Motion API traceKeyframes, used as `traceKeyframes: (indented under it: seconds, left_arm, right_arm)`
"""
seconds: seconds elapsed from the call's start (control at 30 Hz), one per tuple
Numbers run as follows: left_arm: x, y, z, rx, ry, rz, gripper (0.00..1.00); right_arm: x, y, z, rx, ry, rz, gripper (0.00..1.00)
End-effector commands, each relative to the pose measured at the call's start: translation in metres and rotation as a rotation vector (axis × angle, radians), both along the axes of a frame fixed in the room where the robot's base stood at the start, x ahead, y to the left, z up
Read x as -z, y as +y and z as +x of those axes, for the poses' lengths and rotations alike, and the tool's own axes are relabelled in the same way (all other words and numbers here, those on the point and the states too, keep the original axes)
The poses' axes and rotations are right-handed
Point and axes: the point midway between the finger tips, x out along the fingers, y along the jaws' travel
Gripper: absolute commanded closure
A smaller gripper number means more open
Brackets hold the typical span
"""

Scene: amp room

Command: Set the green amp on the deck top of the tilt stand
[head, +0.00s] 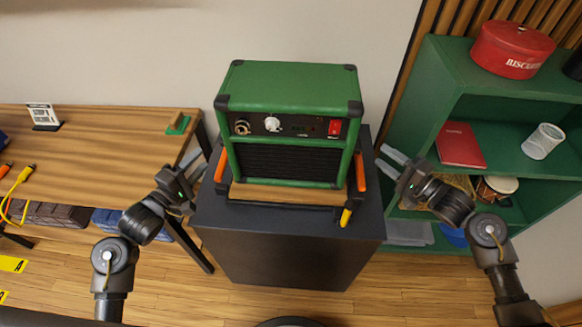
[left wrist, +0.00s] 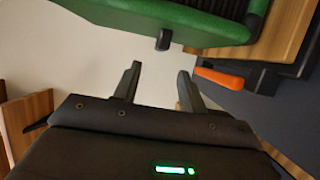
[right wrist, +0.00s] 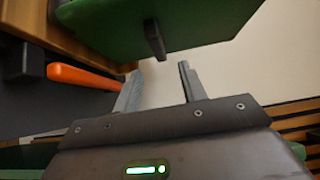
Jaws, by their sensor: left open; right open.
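The green amp (head: 290,88) has black corner caps, a control strip with a red switch and a dark grille. It sits upright on the wooden deck of the tilt stand (head: 285,195), which has orange handles at both sides. My left gripper (head: 198,172) is open and empty, left of the amp and apart from it. In the left wrist view the amp's green side (left wrist: 170,22) is above the fingers. My right gripper (head: 390,165) is open and empty, right of the amp. The amp's green side also shows in the right wrist view (right wrist: 190,20).
A dark pedestal (head: 285,250) bears the stand. A wooden bench (head: 80,160) with cables and a small sign is at left. A green shelf (head: 440,80) with a red biscuit tin (head: 510,50), a red book (head: 460,145) and a white cup (head: 543,142) is at right.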

Motion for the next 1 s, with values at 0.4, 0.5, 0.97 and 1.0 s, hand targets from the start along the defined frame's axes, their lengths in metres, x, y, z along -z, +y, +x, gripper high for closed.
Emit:
traceKeyframes:
  seconds: [0.4, 0.5, 0.97, 1.0]
  left_arm:
    - [0.000, 0.000, 0.000, 0.001, 0.000, 0.000, 0.58]
    - [0.000, 0.000, 0.000, 0.000, 0.000, 0.000, 0.58]
    - [0.022, -0.001, -0.012, -0.051, 0.037, 0.189, 0.58]
    - [0.031, -0.002, -0.018, -0.067, 0.056, 0.275, 0.58]
  right_arm:
    - [0.000, -0.016, -0.017, 0.000, -0.001, 0.000, 0.58]
    - [0.000, -0.016, -0.017, 0.000, -0.001, -0.001, 0.58]
    - [0.024, -0.009, -0.027, 0.085, -0.043, -0.175, 0.58]
    - [0.033, -0.007, -0.032, 0.120, -0.057, -0.259, 0.58]
